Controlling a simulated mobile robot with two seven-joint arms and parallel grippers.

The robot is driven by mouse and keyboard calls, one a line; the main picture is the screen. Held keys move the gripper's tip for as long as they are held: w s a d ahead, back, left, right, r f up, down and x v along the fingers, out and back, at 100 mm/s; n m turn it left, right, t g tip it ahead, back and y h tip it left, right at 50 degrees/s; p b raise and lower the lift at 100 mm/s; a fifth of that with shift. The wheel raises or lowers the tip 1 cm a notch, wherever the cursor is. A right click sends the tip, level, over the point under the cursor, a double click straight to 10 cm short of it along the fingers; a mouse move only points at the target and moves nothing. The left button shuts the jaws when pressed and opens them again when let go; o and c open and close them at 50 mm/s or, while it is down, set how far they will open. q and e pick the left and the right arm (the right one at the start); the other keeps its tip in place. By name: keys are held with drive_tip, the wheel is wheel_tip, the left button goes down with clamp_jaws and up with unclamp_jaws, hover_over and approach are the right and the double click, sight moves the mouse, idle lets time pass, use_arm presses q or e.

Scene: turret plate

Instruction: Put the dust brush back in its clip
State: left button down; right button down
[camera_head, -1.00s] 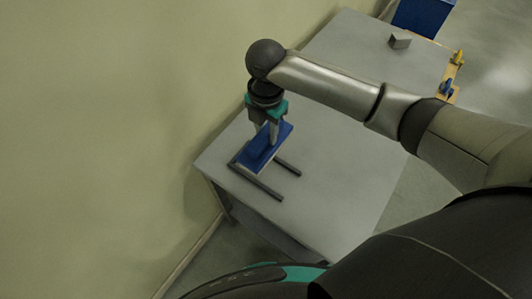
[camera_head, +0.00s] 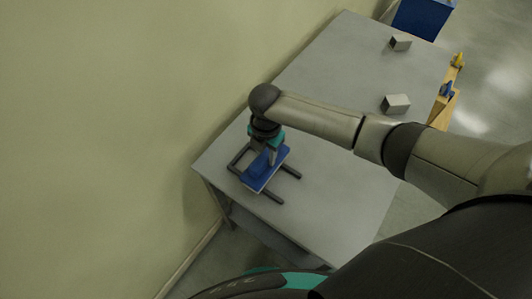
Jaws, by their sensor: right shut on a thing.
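The dust brush (camera_head: 262,176) is a blue block with a pale lower edge. My right gripper (camera_head: 269,158) comes down from above and is shut on it. The clip (camera_head: 262,191) looks like a dark U-shaped frame at the near left end of the grey table, with two prongs pointing to the lower right. The brush is over or between the two prongs, with the clip's closed end showing to its upper left. I cannot tell whether the brush touches the clip or the table. My left gripper is not in view.
The grey table (camera_head: 335,200) stands along a plain wall. Two small grey blocks (camera_head: 397,104) (camera_head: 401,43) stand towards its right and far side. A wooden rack (camera_head: 441,112) with yellow and blue items is at the right edge. A blue bin (camera_head: 422,18) is beyond.

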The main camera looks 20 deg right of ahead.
drive_tip(key=shift+f, duration=0.4)
drive_tip(key=c, duration=0.6)
unclamp_jaws()
drive_tip(key=shift+o, duration=0.2)
drive_tip(key=shift+r, duration=0.1)
drive_tip(key=shift+r, duration=0.35)
wheel_tip(320, 180, up, 12)
drive_tip(key=p, duration=0.1)
drive_tip(key=shift+p, duration=0.4)
